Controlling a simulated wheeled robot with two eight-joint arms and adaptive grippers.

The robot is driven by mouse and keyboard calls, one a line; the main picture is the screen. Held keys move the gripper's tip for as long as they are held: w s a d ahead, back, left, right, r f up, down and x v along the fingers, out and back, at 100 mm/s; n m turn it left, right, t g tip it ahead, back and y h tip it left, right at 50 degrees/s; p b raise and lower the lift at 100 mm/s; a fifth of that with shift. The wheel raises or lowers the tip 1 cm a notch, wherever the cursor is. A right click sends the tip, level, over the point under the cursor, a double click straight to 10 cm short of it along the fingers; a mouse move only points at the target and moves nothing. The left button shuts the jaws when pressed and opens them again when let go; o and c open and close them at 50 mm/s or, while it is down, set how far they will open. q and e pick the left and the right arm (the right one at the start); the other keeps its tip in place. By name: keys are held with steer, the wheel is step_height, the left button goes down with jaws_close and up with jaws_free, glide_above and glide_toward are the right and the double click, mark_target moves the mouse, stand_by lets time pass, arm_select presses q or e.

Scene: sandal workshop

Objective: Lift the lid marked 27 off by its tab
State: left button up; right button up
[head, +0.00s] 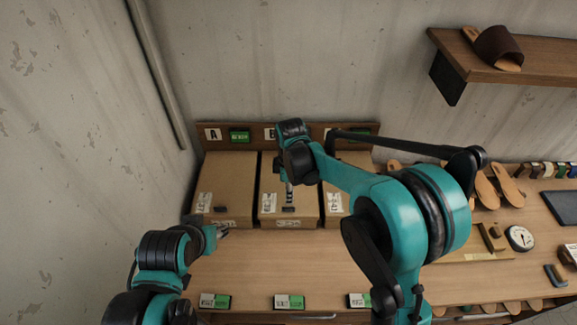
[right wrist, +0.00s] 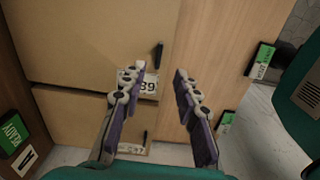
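Cardboard boxes with lids stand side by side at the back of the bench. The left box (head: 227,177) and middle box (head: 268,184) each have a small dark tab near the front lid edge. In the right wrist view one label reads 39 (right wrist: 149,85), beside a dark tab (right wrist: 158,55). The other box's label (right wrist: 132,149) is too small to read surely; no clear 27 shows. My right gripper (head: 289,193) is over the middle box, its fingers open and empty in the wrist view (right wrist: 157,76). My left gripper (head: 222,231) is low before the left box; its opening is unclear.
The right box (head: 345,174) is partly hidden by my right arm. A back board (head: 220,145) carries letter and green signs. Green signs (head: 290,302) line the front edge. Sandals (head: 486,190) and a gauge (head: 519,238) lie right. A wall shelf (head: 525,75) is upper right.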

steer(key=shift+w+a, duration=0.25)
steer(key=shift+f+n, duration=0.25)
steer(key=shift+n, duration=0.05)
arm_select(q)
steer(key=shift+d+r, duration=0.15)
steer(key=shift+r, duration=0.2)
arm_select(e)
step_height(320, 180, down, 8)
steer(key=shift+s+d+r, duration=0.1)
steer(key=shift+r, duration=0.15)
steer(key=shift+c, duration=0.4)
jaws_close()
steer(key=shift+r, duration=0.1)
